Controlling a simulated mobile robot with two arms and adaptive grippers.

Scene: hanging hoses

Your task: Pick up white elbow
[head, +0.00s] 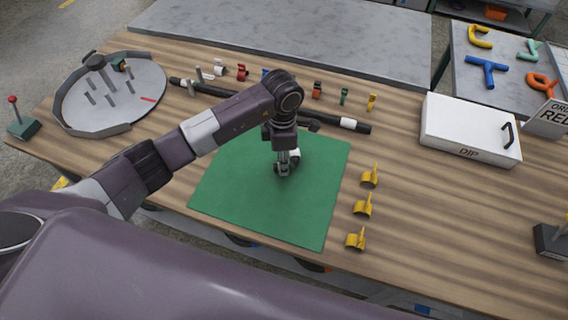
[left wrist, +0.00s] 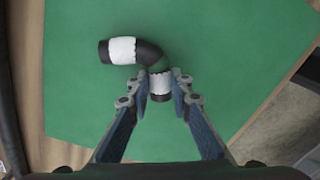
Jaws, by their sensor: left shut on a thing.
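The white elbow (left wrist: 124,50) lies on the green mat (left wrist: 85,110); it is a bent black hose piece with a white band near each end. In the left wrist view my left gripper (left wrist: 160,78) has its fingertips closed around one white-banded end. In the head view the left gripper (head: 283,170) points down over the mat, and a bit of the white elbow (head: 295,155) shows beside it. The gripper hides most of the elbow there. My right gripper is not in view.
Yellow clips (head: 364,205) stand in a row right of the mat. A long black bar (head: 345,123) lies behind it. A white box (head: 470,130) marked DIP sits at right. A round grey tray (head: 80,110) with pegs is at left. Small coloured parts line the back.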

